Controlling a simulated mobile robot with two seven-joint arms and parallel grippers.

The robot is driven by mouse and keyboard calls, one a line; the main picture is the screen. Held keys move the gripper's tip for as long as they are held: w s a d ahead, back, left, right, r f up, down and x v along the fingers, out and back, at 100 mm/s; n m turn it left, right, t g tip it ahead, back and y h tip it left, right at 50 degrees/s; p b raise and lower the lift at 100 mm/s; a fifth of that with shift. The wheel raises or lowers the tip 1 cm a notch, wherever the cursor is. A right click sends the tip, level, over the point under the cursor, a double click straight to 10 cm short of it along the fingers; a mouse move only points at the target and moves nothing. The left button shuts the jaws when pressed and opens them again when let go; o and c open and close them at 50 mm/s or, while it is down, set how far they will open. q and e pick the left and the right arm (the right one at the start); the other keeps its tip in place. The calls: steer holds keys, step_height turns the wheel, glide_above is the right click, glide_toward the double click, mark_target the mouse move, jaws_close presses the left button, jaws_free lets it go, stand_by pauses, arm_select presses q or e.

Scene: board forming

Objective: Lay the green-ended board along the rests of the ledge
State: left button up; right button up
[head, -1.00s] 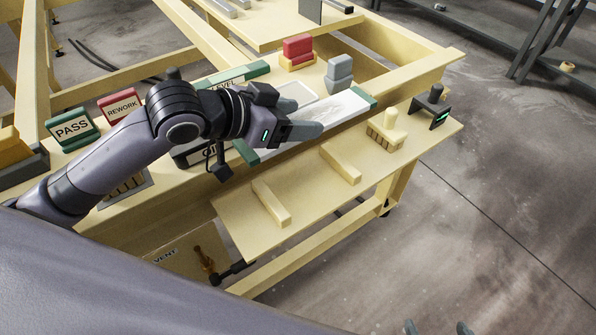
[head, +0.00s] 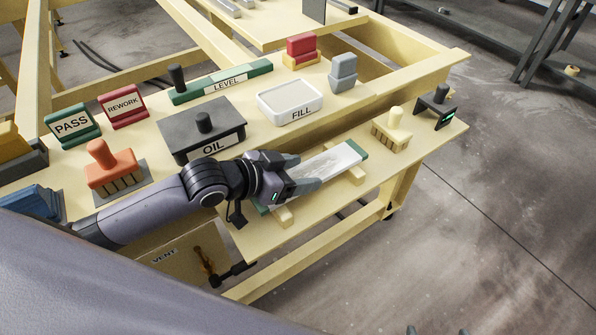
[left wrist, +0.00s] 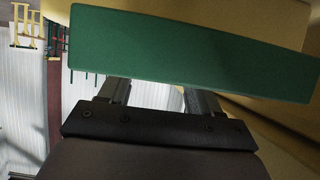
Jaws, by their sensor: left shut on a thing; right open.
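The green-ended board (head: 335,160) has a pale, streaked top. In the head view it lies lengthwise across the two wooden rests of the ledge; whether it touches them I cannot tell. My left gripper (head: 304,180) is shut on the board around its middle and hides part of it. The near rest (head: 284,216) and far rest (head: 355,178) show beside the board on the ledge (head: 300,233). A green end (left wrist: 190,50) fills much of the left wrist view. My right gripper (head: 437,331) shows only as two separate fingertips at the bottom edge, open and empty.
A cream-handled brush (head: 391,130) and a dark block with a green light (head: 435,108) stand at the ledge's far end. Behind the ledge are the OIL box (head: 203,130), FILL tray (head: 291,103) and orange-handled brush (head: 113,168).

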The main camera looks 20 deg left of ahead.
arm_select(q)
steer(key=o, duration=0.7)
steer(key=shift+f, duration=0.15)
steer(key=o, duration=0.5)
steer(key=shift+s+a+r, duration=0.15)
steer(key=shift+r, duration=0.15)
steer(key=v, duration=1)
steer(key=shift+a, duration=0.1)
steer(key=shift+s+a+r, duration=0.3)
steer(key=shift+s+r, duration=0.05)
steer(key=shift+s, duration=0.2)
